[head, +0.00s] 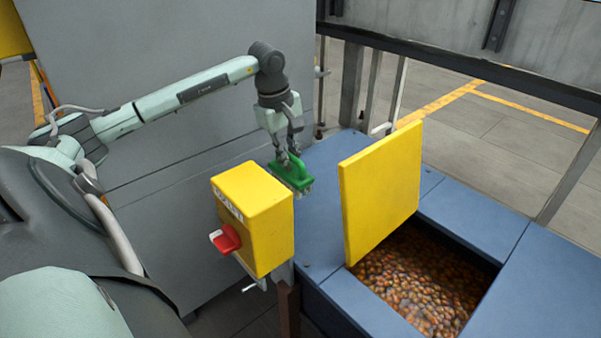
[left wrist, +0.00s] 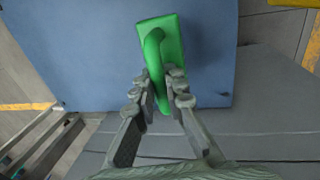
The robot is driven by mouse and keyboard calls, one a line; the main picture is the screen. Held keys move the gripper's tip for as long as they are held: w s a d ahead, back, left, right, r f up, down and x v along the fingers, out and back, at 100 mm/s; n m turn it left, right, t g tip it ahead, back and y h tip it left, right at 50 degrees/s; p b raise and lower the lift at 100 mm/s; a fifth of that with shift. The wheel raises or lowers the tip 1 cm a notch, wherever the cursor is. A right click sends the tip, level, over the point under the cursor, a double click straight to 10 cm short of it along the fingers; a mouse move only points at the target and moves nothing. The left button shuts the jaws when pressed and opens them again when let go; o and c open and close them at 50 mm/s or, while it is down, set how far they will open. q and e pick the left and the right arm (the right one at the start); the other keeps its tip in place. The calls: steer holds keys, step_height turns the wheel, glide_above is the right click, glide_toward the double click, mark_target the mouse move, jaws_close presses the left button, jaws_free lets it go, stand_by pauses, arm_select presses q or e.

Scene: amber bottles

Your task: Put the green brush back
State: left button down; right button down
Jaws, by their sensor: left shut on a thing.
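The green brush (head: 291,172) is in my left gripper (head: 287,158), behind the yellow box in the head view. In the left wrist view, the fingers of my left gripper (left wrist: 165,98) are closed around the handle of the green brush (left wrist: 172,45). The brush is over the blue surface (head: 318,240); I cannot tell whether it touches it. Pale bristles show at its lower edge in the head view. My right gripper is not in view.
A yellow box (head: 262,222) with a red switch (head: 227,238) stands in front of the brush. An upright yellow panel (head: 381,192) stands to the right, beside an opening filled with brown-orange pieces (head: 425,275). A grey wall (head: 170,50) is behind the arm.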

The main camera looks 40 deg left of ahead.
mark_target(300, 175)
arm_select(q)
steer(key=shift+w+d+f, duration=0.8)
steer(key=shift+w+d, duration=0.1)
steer(key=shift+d, duration=0.05)
step_height(300, 175, down, 4)
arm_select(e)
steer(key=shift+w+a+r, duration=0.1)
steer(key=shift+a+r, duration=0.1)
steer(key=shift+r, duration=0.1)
arm_select(q)
steer(key=c, duration=1.6)
jaws_free()
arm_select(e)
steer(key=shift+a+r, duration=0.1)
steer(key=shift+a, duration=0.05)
arm_select(q)
steer(key=shift+o, duration=0.2)
